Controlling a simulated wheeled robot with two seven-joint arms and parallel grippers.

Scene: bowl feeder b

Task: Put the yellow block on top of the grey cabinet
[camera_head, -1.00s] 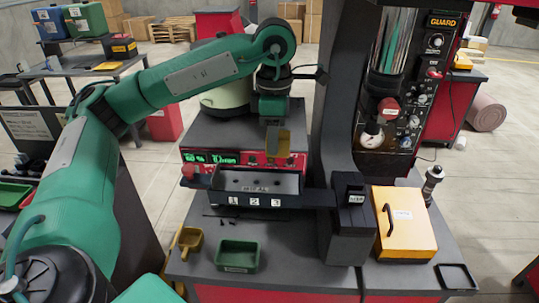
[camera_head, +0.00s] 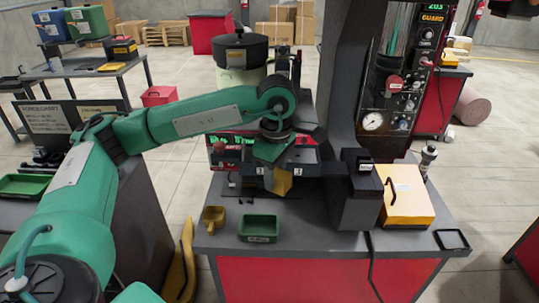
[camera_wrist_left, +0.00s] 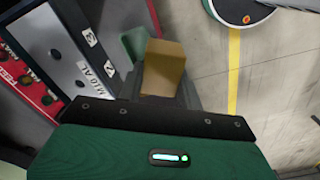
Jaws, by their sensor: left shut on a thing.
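The yellow block (camera_head: 281,184) is held in my left gripper (camera_head: 274,172), in front of the black numbered rail (camera_head: 312,170) of the feeder bench. In the left wrist view the block (camera_wrist_left: 163,66) sits between the dark fingers, which are shut on it. It hangs in the air above the bench top, near the green tray (camera_head: 259,228). A dark grey cabinet (camera_head: 147,215) stands at the left, behind and beside my arm; I cannot tell for sure that it is the task's cabinet. My right gripper is not in view.
A yellow scoop (camera_head: 214,217) lies left of the green tray. A yellow-orange box with a handle (camera_head: 404,197) and a black frame (camera_head: 452,239) are on the bench's right.

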